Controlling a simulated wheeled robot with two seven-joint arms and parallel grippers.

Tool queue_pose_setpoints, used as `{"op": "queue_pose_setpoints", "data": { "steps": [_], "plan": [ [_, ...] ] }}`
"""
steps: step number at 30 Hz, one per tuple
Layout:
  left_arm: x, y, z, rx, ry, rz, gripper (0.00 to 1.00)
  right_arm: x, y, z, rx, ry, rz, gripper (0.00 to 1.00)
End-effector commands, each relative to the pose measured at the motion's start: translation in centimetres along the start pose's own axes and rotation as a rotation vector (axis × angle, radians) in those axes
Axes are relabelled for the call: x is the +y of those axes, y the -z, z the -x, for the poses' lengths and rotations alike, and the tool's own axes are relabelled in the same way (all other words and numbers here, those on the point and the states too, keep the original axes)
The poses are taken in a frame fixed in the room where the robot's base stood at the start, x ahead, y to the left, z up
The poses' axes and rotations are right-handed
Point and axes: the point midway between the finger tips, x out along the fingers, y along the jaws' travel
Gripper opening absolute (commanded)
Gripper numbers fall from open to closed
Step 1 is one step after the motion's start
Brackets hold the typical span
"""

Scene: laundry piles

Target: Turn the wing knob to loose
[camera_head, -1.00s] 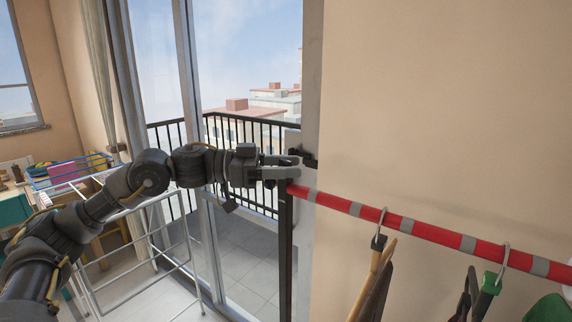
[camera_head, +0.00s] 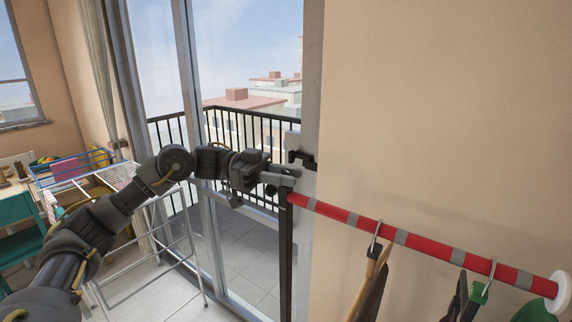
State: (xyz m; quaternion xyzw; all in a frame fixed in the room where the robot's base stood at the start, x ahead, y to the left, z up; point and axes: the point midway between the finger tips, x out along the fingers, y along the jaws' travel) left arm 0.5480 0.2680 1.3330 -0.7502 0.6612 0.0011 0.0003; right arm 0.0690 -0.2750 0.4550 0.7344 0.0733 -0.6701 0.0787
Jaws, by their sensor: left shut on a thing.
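My left gripper (camera_head: 284,178) reaches in from the left and is at the top of a dark upright post (camera_head: 286,235), where the left end of a red and grey striped rod (camera_head: 375,230) meets it. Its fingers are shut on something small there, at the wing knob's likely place. The knob itself cannot be made out, as the fingers and gripper body cover that spot. My right gripper is not in view.
A black handle (camera_head: 302,158) sits on the door frame just beyond the fingertips. Hangers with dark and green clothes (camera_head: 372,285) hang from the rod, which ends at a white disc (camera_head: 560,292). A white drying rack (camera_head: 190,262) stands below my left arm.

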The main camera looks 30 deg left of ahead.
Motion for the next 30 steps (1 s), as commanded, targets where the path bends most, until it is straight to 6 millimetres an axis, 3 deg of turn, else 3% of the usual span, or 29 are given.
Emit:
{"op": "queue_pose_setpoints", "data": {
  "steps": [10,11,15,25,30],
  "plan": [
    [0.1,-0.1,-0.1,0.002,-0.022,0.000,0.05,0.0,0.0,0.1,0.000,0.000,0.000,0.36],
    [0.1,-0.1,-0.1,0.002,-0.022,0.000,0.30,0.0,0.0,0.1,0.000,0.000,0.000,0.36],
    [0.0,-0.1,-0.1,0.002,-0.020,0.000,0.48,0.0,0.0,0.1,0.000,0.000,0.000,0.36],
    [0.0,-0.1,0.4,0.002,-0.018,-0.001,0.48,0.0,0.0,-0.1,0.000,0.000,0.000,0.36],
    [-0.1,-0.4,2.8,0.002,-0.014,-0.002,0.48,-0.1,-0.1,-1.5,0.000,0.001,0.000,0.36]
  ]
}}
